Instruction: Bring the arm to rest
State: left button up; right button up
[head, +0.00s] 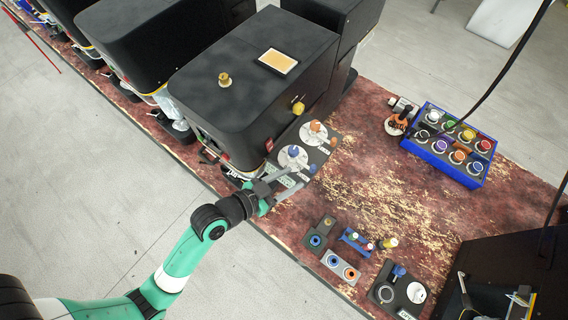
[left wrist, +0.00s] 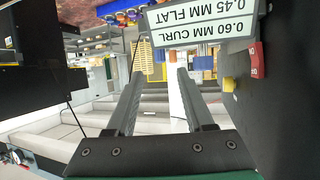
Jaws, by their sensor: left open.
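My left arm, green and black, reaches in from the lower left in the head view. Its left gripper (head: 292,185) is at the front of the black seamer machine (head: 245,85), beside a dark plate (head: 325,150) with an orange-topped and a blue-topped piece on pale discs. In the left wrist view the two fingers (left wrist: 160,85) are apart with nothing between them. A label sign (left wrist: 205,28) reading 0.60 MM CURL and 0.45 MM FLAT, upside down, is just beyond the fingers. Whether the gripper touches anything cannot be told. My right gripper does not show.
A blue tray (head: 428,168) of several coloured cups stands at the right of the red mottled bench (head: 375,190). Small blocks (head: 342,268), a small blue rack (head: 356,241) and a dark gauge plate (head: 385,292) lie near the front edge. The bench middle is clear.

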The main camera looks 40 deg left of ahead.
pick_arm(q)
jog(key=shift+v, duration=1.05)
jog(key=w+d+r+m+t+h+p, duration=0.1)
jog(key=w+r+t, duration=0.35)
jog(key=r, duration=1.15)
jog(key=w+d+r+m+t+h+p, duration=0.1)
jog(key=w+r+t, duration=0.35)
jog(key=r, duration=1.15)
jog(key=s+a+r+n+t+y, duration=0.1)
jog(key=s+r, duration=0.1)
jog(key=r, duration=0.6)
jog(key=s+a+r+n+t+y, duration=0.1)
jog(key=s+r+t, duration=0.1)
jog(key=r, duration=0.7)
jog(key=s+a+r+n+t+y, duration=0.1)
jog(key=s+r+t, duration=0.1)
jog(key=r, duration=0.7)
jog(key=shift+s+a+n, duration=0.2)
jog(key=shift+s+n, duration=0.2)
jog(key=shift+s, duration=0.5)
